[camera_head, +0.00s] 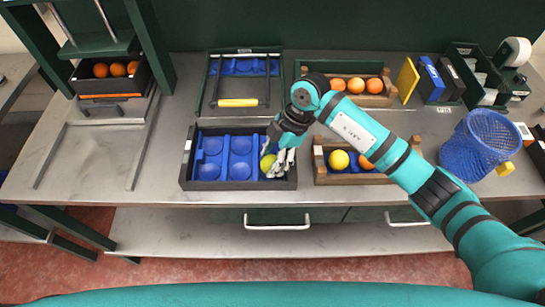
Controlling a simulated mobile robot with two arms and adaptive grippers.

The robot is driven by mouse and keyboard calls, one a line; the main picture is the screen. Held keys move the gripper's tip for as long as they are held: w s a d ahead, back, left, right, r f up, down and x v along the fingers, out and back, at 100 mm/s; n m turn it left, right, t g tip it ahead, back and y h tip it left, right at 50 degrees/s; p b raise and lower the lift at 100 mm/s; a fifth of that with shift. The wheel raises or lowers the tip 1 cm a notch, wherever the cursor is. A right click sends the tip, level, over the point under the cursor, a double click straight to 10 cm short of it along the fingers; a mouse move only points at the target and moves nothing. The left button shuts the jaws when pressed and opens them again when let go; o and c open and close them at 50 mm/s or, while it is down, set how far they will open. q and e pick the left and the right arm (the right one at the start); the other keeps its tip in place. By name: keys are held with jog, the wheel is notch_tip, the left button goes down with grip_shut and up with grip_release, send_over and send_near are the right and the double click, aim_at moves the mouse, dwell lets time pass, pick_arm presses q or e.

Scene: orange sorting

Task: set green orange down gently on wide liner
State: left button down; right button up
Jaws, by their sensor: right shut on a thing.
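The green orange (267,163), yellow-green in colour, is held in my right gripper (277,170), which is shut on it. The fingers cover its right side. It is at the right end of the wide liner (228,158), a blue tray with round hollows inside a dark crate (187,170). The other hollows in view are empty. I cannot tell whether the fruit touches the liner. My left gripper is not in view.
A wooden crate (319,165) with a yellow fruit (339,160) and orange fruit stands just right of the dark crate. Behind are a frame with a yellow handle (238,103) and another orange-filled crate (391,95). A blue mesh basket (478,146) stands right.

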jog(key=shift+f, duration=0.5)
dwell(0.3)
jog(key=o, duration=1.3)
jog(key=shift+c, duration=0.2)
jog(key=shift+r, duration=0.1)
jog(key=shift+r+p, duration=3.35)
jog(key=shift+r, duration=0.65)
